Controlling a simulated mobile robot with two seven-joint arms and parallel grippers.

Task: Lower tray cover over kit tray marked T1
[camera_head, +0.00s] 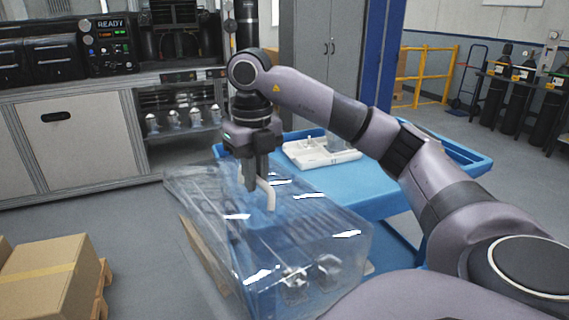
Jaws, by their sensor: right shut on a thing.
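My right gripper (256,186) is shut on the pale curved handle (271,194) on top of a large clear tray cover (235,225). The cover looks tilted in the picture and overlaps the near left part of the blue table (376,190). I cannot tell whether it touches anything below. Metal housings (296,284) show blurred through its near end. My left gripper is not in view.
Cardboard boxes (48,275) stand on a pallet at the lower left. A grey workbench (70,150) with several metal parts on its shelf (178,119) runs along the back left. A yellow rail (428,75) and dark gas cylinders (520,95) stand at the back right.

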